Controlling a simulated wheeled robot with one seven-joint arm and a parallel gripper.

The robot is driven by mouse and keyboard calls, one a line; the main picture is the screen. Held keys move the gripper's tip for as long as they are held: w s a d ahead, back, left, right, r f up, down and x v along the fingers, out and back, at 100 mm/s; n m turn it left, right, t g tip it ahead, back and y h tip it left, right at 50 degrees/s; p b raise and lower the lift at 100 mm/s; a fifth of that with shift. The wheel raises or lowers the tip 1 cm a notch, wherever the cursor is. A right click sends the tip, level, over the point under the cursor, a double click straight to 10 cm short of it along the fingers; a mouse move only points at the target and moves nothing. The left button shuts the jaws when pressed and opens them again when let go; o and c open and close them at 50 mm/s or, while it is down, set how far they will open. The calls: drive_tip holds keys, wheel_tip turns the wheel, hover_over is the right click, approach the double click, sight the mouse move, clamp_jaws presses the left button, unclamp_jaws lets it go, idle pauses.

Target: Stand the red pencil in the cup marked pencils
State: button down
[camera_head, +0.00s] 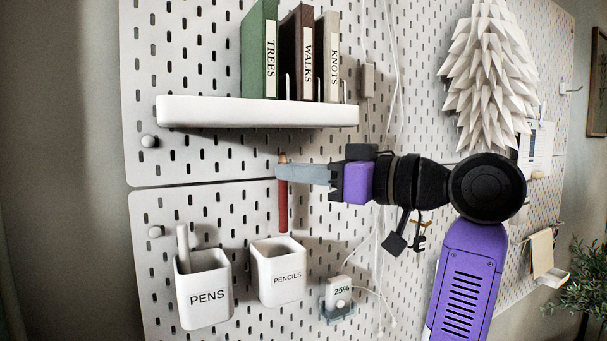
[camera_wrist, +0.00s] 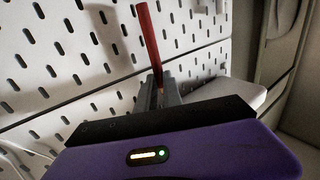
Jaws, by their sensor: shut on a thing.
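The red pencil (camera_head: 283,208) hangs upright in my gripper (camera_head: 282,171), which is shut on its upper end. In the head view its lower end is just above the white cup marked PENCILS (camera_head: 281,292), near the cup's back rim; I cannot tell its exact depth over the opening. The cup is fixed on the pegboard and no pencil shows in it. In the wrist view the red pencil (camera_wrist: 149,40) extends away from between my fingers (camera_wrist: 158,92).
A cup marked PENS (camera_head: 206,309) with a light-coloured pen (camera_head: 183,240) stands left of the pencils cup. A white shelf (camera_head: 255,112) with several books is above my gripper. A small holder with a 25% tag (camera_head: 340,292) is to the right. The pegboard (camera_head: 150,262) lies behind.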

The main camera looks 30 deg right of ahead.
drive_tip(key=shift+w+f+b, duration=0.2)
drive_tip(key=shift+f+b, duration=1.35)
drive_tip(key=shift+f, duration=0.75)
drive_tip(key=c, duration=1.4)
unclamp_jaws()
drive_tip(key=b+v, duration=0.2)
drive_tip(key=v, duration=0.5)
drive_tip(key=shift+s+d, duration=0.2)
drive_tip(key=shift+s, duration=0.15)
